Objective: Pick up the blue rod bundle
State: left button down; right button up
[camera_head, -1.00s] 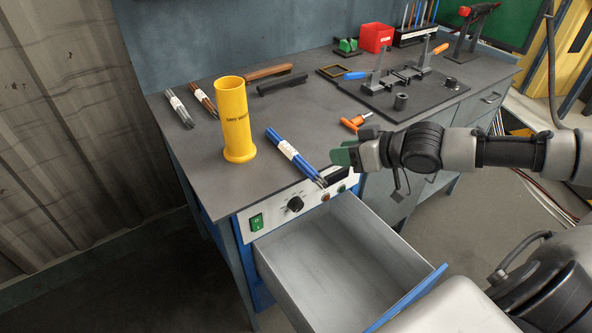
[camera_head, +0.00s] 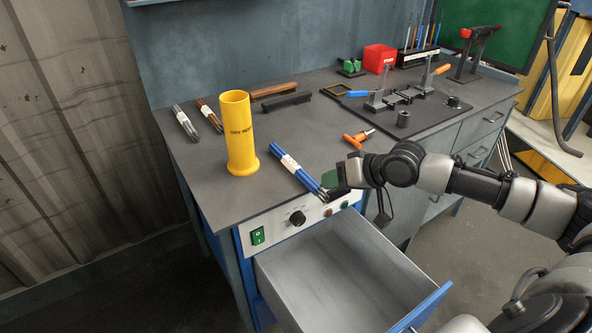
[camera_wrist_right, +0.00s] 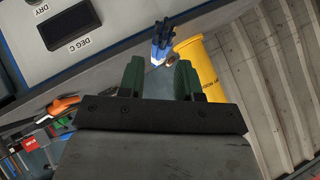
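The blue rod bundle (camera_head: 292,168) lies on the grey workbench top with a white label around its middle. Its near end reaches the bench's front edge, above the control panel. My right gripper (camera_head: 330,183) is at that near end, just to its right. In the right wrist view the bundle (camera_wrist_right: 161,42) shows ahead of and between the green fingers of the gripper (camera_wrist_right: 158,78), which are apart with nothing between them. My left gripper is not in view.
A yellow cylinder (camera_head: 238,135) stands left of the bundle. Grey rods (camera_head: 184,122) and brown rods (camera_head: 208,115) lie behind it. An orange-handled tool (camera_head: 357,138) lies to the right. An open drawer (camera_head: 345,275) juts out below the bench.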

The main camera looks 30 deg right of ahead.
aim_at(319, 186)
jog(key=x, duration=0.5)
jog(key=shift+a+f, duration=0.15)
grip_shut()
